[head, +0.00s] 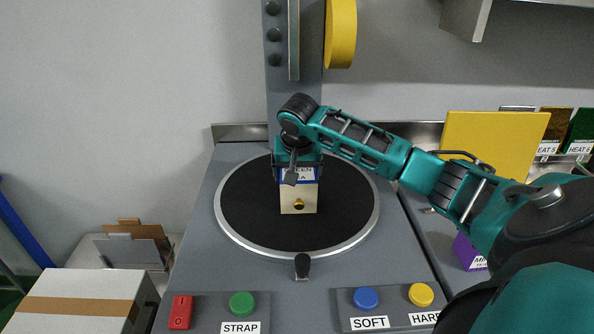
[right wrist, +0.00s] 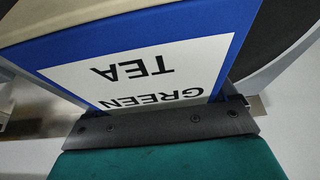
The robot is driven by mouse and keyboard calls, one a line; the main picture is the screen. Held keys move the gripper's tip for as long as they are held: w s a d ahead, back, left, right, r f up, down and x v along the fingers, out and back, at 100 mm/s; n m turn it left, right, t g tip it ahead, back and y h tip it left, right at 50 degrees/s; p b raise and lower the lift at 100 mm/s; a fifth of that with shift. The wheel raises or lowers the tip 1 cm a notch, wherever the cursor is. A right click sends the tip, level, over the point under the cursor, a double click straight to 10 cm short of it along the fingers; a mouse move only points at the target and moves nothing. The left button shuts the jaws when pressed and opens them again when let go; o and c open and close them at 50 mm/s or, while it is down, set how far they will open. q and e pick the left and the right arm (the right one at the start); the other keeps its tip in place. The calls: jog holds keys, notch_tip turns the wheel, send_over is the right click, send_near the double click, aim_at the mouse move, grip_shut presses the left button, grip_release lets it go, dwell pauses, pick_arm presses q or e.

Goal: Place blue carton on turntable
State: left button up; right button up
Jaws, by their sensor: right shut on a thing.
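The blue carton (head: 299,201) is upright over the middle of the black turntable (head: 245,215). Its upper part is blue with a white GREEN TEA label, and its lower part is cream with a small dark and gold mark. My right gripper (head: 298,170) is shut on the carton's upper part from above. In the right wrist view the carton (right wrist: 130,35) fills the space at the jaws, its label upside down. The carton's base looks level with the disc, but I cannot tell if it touches. My left gripper is not in view.
A grey column (head: 279,85) with a yellow roll (head: 341,33) stands behind the turntable. Red (head: 181,312), green (head: 242,304), blue (head: 366,298) and yellow (head: 421,294) buttons line the front. A purple box (head: 468,253) is at right; a large box (head: 85,297) is at left.

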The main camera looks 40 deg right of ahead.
jog(key=o, duration=0.9)
jog(key=shift+f, duration=0.1)
jog(key=v, duration=1.1)
jog(key=shift+s+a+r, duration=0.2)
jog(key=shift+r, duration=0.4)
